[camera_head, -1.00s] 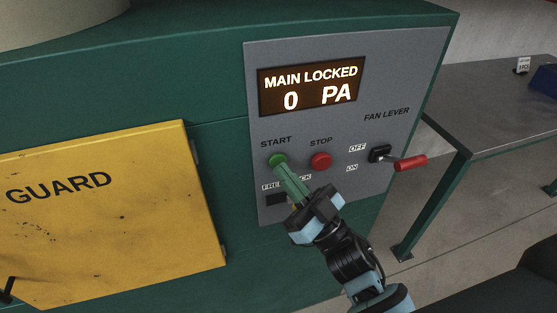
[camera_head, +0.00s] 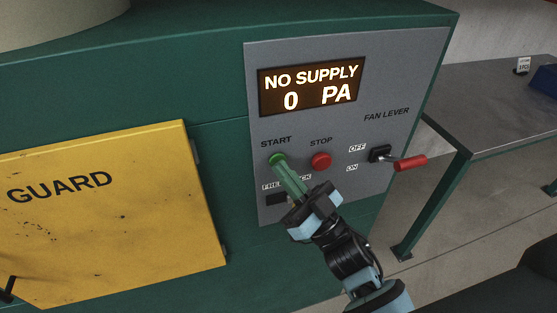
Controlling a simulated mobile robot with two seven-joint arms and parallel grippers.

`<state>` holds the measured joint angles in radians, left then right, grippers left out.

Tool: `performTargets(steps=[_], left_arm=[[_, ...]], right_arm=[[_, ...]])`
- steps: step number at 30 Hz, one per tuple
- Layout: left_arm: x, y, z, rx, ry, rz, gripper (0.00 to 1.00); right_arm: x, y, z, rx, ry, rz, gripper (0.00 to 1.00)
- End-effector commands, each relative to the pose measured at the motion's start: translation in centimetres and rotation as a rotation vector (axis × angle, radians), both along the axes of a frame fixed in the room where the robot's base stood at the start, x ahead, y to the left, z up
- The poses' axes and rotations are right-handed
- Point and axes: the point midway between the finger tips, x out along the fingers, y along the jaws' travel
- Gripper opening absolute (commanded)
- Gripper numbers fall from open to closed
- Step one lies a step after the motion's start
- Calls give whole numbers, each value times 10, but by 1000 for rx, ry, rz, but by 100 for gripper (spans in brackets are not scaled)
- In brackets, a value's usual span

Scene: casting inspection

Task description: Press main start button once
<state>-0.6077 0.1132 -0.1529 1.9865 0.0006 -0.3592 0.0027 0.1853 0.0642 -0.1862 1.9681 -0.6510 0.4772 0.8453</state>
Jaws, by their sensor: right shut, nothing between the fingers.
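The green START button (camera_head: 277,160) is on the grey control panel (camera_head: 400,75), under its START label. My right gripper (camera_head: 283,172) is shut and empty, its green fingers pointing up-left with the tips at the button. I cannot tell whether the tips touch it or sit just off it. The display (camera_head: 311,87) above reads "NO SUPPLY 0 PA". My left gripper is not in view.
The red STOP button (camera_head: 321,161) is just right of START. A fan lever with a red handle (camera_head: 410,163) sticks out farther right. A partly hidden label and dark slot (camera_head: 275,199) lie below START. A yellow guard door (camera_head: 110,220) is at left, a metal table (camera_head: 490,120) at right.

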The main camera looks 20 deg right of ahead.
Motion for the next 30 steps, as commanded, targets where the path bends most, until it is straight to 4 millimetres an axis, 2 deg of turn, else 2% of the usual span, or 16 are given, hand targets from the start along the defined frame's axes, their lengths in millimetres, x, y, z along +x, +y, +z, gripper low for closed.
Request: performTargets(steps=[14,30], left_arm=[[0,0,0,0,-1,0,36],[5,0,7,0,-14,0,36]], right_arm=[[2,0,0,-1,1,0,0],[-14,0,0,0,0,0,0]])
